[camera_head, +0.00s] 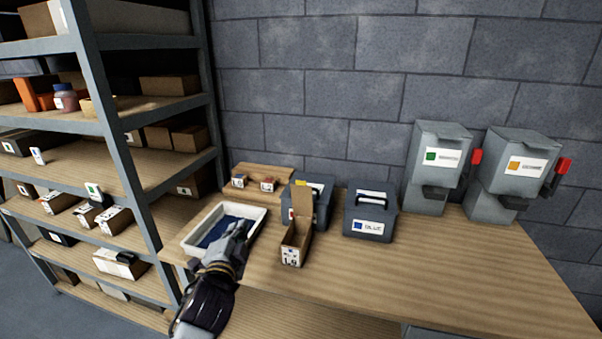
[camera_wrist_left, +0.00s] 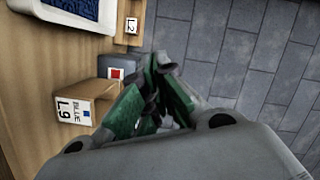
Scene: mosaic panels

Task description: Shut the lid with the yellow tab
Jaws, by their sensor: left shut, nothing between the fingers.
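A narrow cardboard box (camera_head: 293,244) stands on the bench with its flap lid (camera_head: 302,206) raised upright at the back. A yellow tab (camera_head: 301,183) shows at the top of that lid. In the left wrist view the box (camera_wrist_left: 76,108) shows a white label reading "BLUE L9"; the tab cannot be made out there. My left gripper (camera_head: 239,229) is shut and empty, over the right front part of the white tray, left of the box and apart from it. Its fingers also show in the left wrist view (camera_wrist_left: 152,92). My right gripper is not in view.
The white tray (camera_head: 194,246) has a blue inside. A grey case (camera_head: 322,210) stands behind the box, and a grey case labelled BLUE (camera_head: 370,218) stands to its right. Two grey dispensers (camera_head: 440,165) stand farther right. The front right bench is clear. Shelving (camera_head: 150,180) rises at left.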

